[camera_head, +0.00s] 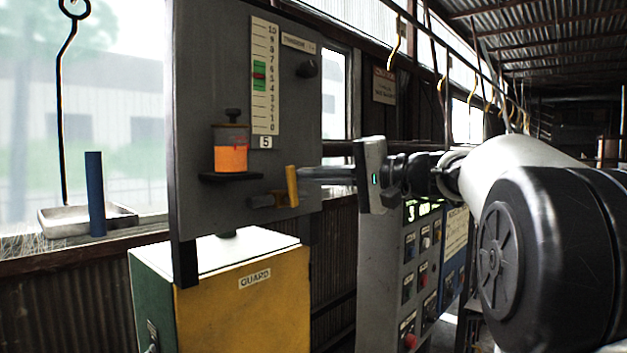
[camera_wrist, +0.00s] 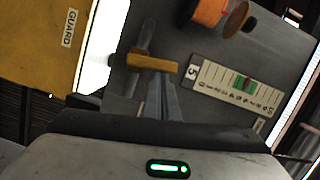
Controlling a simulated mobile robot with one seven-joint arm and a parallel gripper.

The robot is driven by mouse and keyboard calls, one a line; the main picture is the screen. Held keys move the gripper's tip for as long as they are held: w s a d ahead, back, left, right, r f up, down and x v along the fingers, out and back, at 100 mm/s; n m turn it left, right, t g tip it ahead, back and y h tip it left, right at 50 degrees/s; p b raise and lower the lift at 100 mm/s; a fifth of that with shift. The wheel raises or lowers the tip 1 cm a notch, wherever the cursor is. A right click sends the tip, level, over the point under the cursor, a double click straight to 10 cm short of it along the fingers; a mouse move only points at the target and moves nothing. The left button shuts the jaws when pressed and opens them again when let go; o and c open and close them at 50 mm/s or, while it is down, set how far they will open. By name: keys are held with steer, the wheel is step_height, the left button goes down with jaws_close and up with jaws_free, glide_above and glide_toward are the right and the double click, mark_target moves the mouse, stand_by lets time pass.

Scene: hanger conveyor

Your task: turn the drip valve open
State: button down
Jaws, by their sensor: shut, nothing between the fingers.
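The drip valve's yellow lever handle (camera_head: 291,186) stands nearly upright on the grey panel, at the right end of a short grey valve body (camera_head: 266,201). In the wrist view the lever (camera_wrist: 152,63) lies crosswise just beyond my fingertips. My gripper (camera_head: 301,174) reaches in from the right with its fingers together and empty. In the wrist view the fingertips (camera_wrist: 160,78) are right by the lever; I cannot tell whether they touch it. An orange-filled oil cup (camera_head: 231,157) sits on a small black shelf above the valve, and shows in the wrist view (camera_wrist: 208,12).
A scale strip (camera_head: 265,75) with a green band and red marker is above right of the cup, with a "5" label below. A yellow guard box (camera_head: 235,295) stands below the panel. A control cabinet (camera_head: 400,275) stands right.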

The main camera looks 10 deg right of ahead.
mark_target(291, 184)
steer(key=shift+s+a+f, duration=0.1)
steer(key=a+n+b, duration=0.1)
steer(key=n+b, duration=0.1)
steer(key=b, duration=0.1)
steer(key=s+a+n+h+b, duration=0.1)
steer(key=n+b, duration=0.1)
steer(key=shift+s+b, duration=0.15)
steer(key=shift+b, duration=0.25)
steer(key=n+h+b, duration=0.1)
steer(key=n+b, duration=0.1)
steer(key=s+a+n+b, duration=0.1)
steer(key=n+b, duration=0.1)
steer(key=b, duration=0.1)
steer(key=s+a+f+n+h+b, duration=0.1)
steer(key=n+b, duration=0.1)
steer(key=shift+a+t+h, duration=0.2)
steer(key=shift+t+h, duration=0.1)
steer(key=n+b, duration=0.2)
steer(key=f+n+b, duration=0.1)
steer(key=shift+s+a+h+b, duration=0.25)
steer(key=shift+a+h+b, duration=0.15)
steer(key=shift+r, duration=0.15)
